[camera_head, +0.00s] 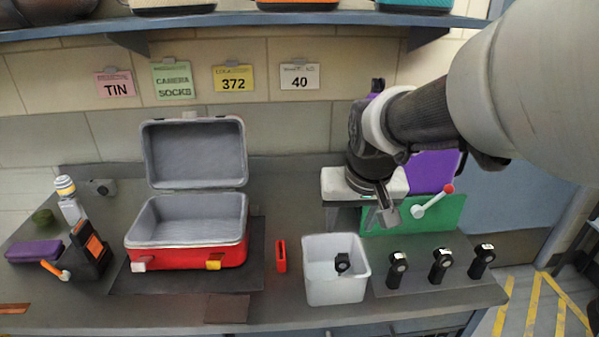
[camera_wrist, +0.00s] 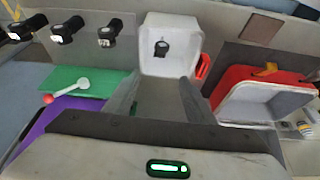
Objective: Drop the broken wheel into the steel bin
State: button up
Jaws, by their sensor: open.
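A pale grey square bin (camera_head: 320,291) stands near the front of the bench; it also shows in the wrist view (camera_wrist: 153,28). A small black wheel-like piece (camera_head: 342,263) lies inside it, seen in the wrist view too (camera_wrist: 161,49). Whether that piece is broken I cannot tell. Several similar black pieces, such as the nearest (camera_head: 397,270), are in a row on a dark mat right of the bin. My gripper (camera_head: 386,216) is open and empty, above the bench behind and right of the bin; its fingers (camera_wrist: 160,100) are spread in the wrist view.
An open red case (camera_head: 187,258) with raised lid (camera_head: 195,155) stands left of the bin. A small red block (camera_head: 280,256) lies between them. A green panel with a red-knobbed lever (camera_head: 432,201) is behind the black pieces. A dark holder (camera_head: 86,255) stands far left.

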jog(key=p+v, duration=0.1)
jog(key=v, duration=0.6)
jog(key=shift+s+r, duration=0.1)
jog(key=s+t, duration=0.1)
jog(key=s, duration=1.1)
notch_tip(320, 180, up, 16)
jog(key=p, duration=1.6)
jog(key=shift+w+d+n, duration=0.15)
jog(key=shift+w+n, duration=0.05)
jog(key=shift+n, duration=0.1)
